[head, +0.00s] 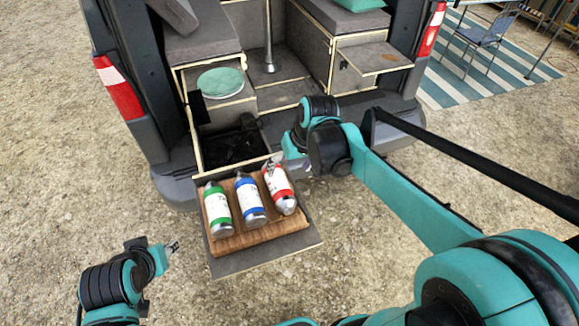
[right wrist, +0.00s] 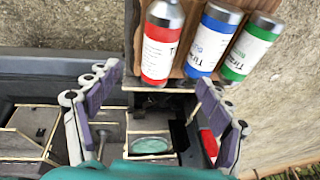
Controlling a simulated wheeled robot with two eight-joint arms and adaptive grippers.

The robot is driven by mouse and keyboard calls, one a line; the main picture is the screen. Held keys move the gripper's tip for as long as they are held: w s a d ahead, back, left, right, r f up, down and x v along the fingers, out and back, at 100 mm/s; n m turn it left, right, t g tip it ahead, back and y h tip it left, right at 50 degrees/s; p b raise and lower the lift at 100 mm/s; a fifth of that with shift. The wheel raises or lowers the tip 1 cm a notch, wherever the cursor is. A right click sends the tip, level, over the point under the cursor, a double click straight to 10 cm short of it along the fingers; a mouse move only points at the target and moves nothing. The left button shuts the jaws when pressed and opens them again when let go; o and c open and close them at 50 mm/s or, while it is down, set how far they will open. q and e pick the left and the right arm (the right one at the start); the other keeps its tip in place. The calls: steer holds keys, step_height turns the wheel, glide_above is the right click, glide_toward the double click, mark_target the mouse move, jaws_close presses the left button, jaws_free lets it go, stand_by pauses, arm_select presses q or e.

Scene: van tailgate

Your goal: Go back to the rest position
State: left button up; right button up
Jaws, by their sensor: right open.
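My right gripper (head: 277,164) is open in the head view, close to the upper end of the red-banded bottle (head: 279,189). In the right wrist view its fingers (right wrist: 156,92) are spread wide with nothing between them, and the red-banded bottle (right wrist: 160,45) lies beyond them. Whether it touches the bottle is unclear. My left gripper (head: 172,247) is low at the left, over the gravel and apart from the bottles; its jaw opening is too small to read.
Green-banded (head: 218,209) and blue-banded (head: 250,201) bottles lie beside the red one on a wooden board (head: 262,234), on a pulled-out drawer (head: 300,243) at the van's rear. A fold-out shelf (head: 374,57) juts out at right.

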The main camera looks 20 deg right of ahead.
steer(key=s+f+t+b, duration=0.1)
steer(key=s+f+b, duration=0.3)
steer(key=s+f+t+h+b, duration=0.1)
steer(key=s+f+b, duration=0.3)
steer(key=f+b, duration=0.1)
steer(key=s+f+t+b, duration=0.2)
steer(key=s+f+b, duration=0.2)
steer(key=s, duration=0.1)
steer(key=shift+s+d+f+h, duration=0.1)
steer(key=shift+d+f+h, duration=0.1)
steer(key=shift+d+h, duration=0.2)
steer(key=shift+r, duration=0.1)
